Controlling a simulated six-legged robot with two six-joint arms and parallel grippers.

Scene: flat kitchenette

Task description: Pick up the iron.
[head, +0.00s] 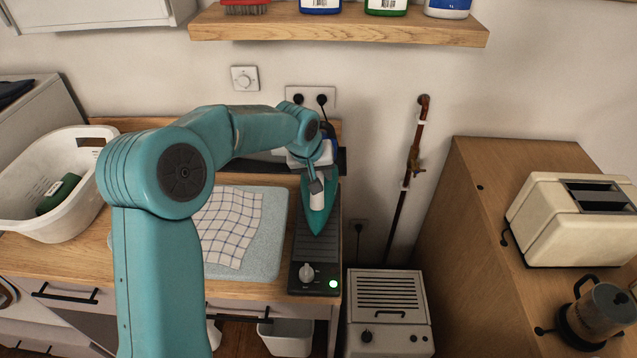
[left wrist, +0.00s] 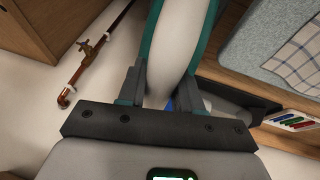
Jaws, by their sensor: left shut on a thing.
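The iron (head: 318,214), with a teal body and a white part, is at the right end of the counter, over a dark stand (head: 316,275) with a knob and a lit green light. My left gripper (head: 316,182) reaches it from above. In the left wrist view the two fingers of my left gripper (left wrist: 163,88) are shut around the iron's white handle (left wrist: 178,48). The iron's tip points toward the front. I cannot tell whether the iron touches the stand. My right gripper is not in view.
A padded mat (head: 268,235) with a checked cloth (head: 228,225) lies left of the stand. A white basket (head: 60,205) holds a green item. A wooden cabinet (head: 480,260) with a toaster (head: 570,220) and coffee pot (head: 597,315) stands right. A shelf (head: 335,27) hangs above.

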